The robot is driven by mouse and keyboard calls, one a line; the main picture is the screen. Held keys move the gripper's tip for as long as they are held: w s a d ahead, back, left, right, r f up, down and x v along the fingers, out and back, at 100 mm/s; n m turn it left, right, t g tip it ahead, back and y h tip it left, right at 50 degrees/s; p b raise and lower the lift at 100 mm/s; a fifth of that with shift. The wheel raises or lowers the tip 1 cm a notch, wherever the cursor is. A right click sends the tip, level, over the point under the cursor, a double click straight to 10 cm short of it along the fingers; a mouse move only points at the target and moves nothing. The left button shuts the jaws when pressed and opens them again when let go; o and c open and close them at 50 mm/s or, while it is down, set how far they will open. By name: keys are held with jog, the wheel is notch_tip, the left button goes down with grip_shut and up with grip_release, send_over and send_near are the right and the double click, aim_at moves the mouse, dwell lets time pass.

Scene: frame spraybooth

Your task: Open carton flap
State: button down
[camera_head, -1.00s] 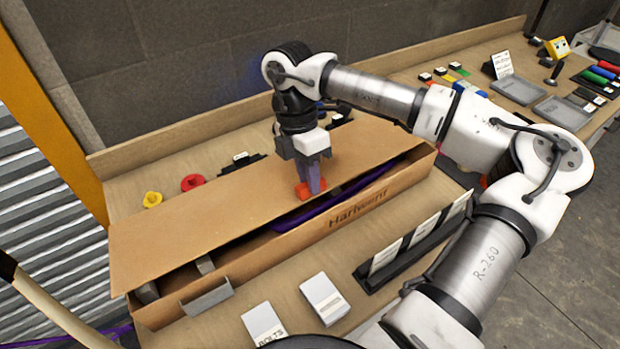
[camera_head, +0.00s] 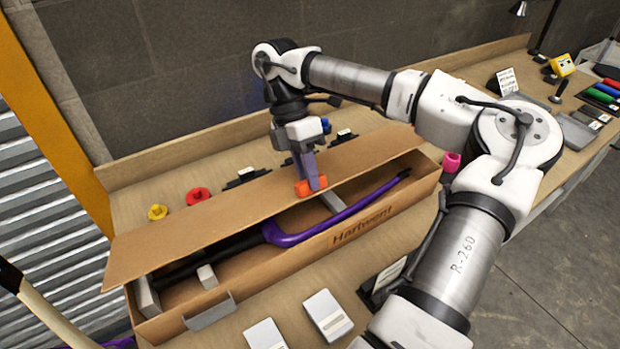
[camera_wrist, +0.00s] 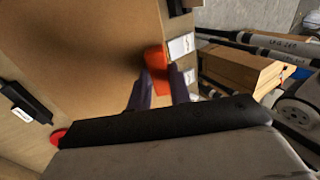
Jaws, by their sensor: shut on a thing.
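A long cardboard carton (camera_head: 350,236) marked "Hartwent" lies on the bench, with a purple frame (camera_head: 300,236) and pale blocks visible inside. Its flap (camera_head: 190,238) is tilted up along the far side, leaving the near part of the box uncovered. My gripper (camera_head: 310,186) is at the flap's near edge, right of its middle, shut on an orange tab (camera_head: 303,189). In the wrist view the orange tab (camera_wrist: 156,68) sits by the fingertips, with the brown flap (camera_wrist: 90,50) filling the left side. The carton's far wall is hidden behind the flap.
Yellow (camera_head: 157,212) and red (camera_head: 198,196) round parts sit behind the carton. Two white label boxes (camera_head: 327,313) stand in front of it. A magenta cup (camera_head: 451,162) is near its right end. Tools and trays lie further right.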

jog(key=shift+a+r, duration=0.1)
jog(key=shift+w+a+r+g+h, duration=0.2)
jog(key=shift+w+r+g, duration=0.15)
jog(key=shift+r, duration=0.1)
jog(key=shift+w+a+r+g+h, duration=0.2)
jog(key=shift+w+r+g, duration=0.05)
jog(key=shift+w+r, duration=0.15)
jog(key=shift+w+a+r+g+h, duration=0.4)
jog(key=shift+w+a+r+g, duration=0.2)
jog(key=shift+w+r, duration=0.2)
jog(key=shift+c, duration=2)
grip_release()
jog(key=shift+s+d, duration=0.1)
